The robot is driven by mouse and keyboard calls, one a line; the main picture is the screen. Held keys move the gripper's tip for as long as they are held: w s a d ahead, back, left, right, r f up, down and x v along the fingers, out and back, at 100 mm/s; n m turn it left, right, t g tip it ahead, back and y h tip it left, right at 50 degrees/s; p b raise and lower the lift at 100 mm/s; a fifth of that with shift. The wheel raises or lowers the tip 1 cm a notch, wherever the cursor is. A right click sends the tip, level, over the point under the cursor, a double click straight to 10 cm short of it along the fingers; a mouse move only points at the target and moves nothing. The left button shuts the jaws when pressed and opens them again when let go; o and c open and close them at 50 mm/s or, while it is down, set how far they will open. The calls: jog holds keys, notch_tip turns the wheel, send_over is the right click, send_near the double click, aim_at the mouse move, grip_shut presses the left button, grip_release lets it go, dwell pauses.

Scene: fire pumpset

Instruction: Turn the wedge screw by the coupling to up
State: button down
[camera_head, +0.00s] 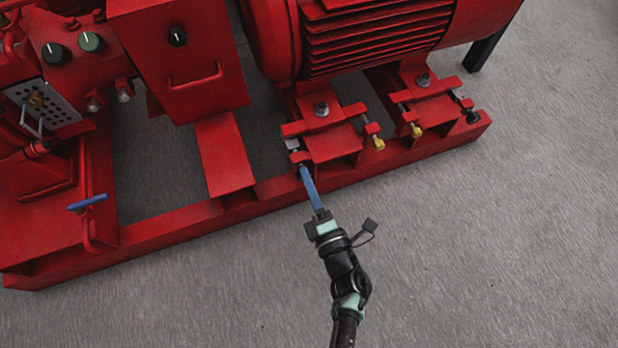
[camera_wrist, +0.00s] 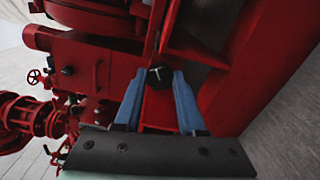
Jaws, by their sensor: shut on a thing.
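The wedge screw (camera_wrist: 160,77) shows in the wrist view as a black head with a small pale mark, between the tips of my two blue fingers. The pale mark looks slanted, but it is too small to read its direction surely. In the head view my gripper (camera_head: 304,172) reaches the near left motor foot, with its blue fingers shut on the screw there. The fingers hide most of the screw in that view. The red motor foot (camera_head: 330,143) is just right of the fingertips.
Two brass-coloured screws (camera_head: 378,143) (camera_head: 415,130) and another dark screw head (camera_head: 472,117) sit along the motor feet to the right. The red base rail (camera_head: 240,207) runs below the fingers. A blue-handled valve (camera_head: 87,203) stands at left. The grey floor (camera_head: 480,250) in front is clear.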

jog(key=m+p, duration=0.2)
jog(key=m, duration=1)
jog(key=m+p, duration=0.2)
jog(key=m, duration=0.9)
jog(key=shift+s+a+f+m, duration=0.1)
jog(key=shift+s+a+m, duration=0.05)
jog(key=shift+m, duration=0.25)
dwell(0.3)
jog(key=shift+c, duration=2.4)
grip_release()
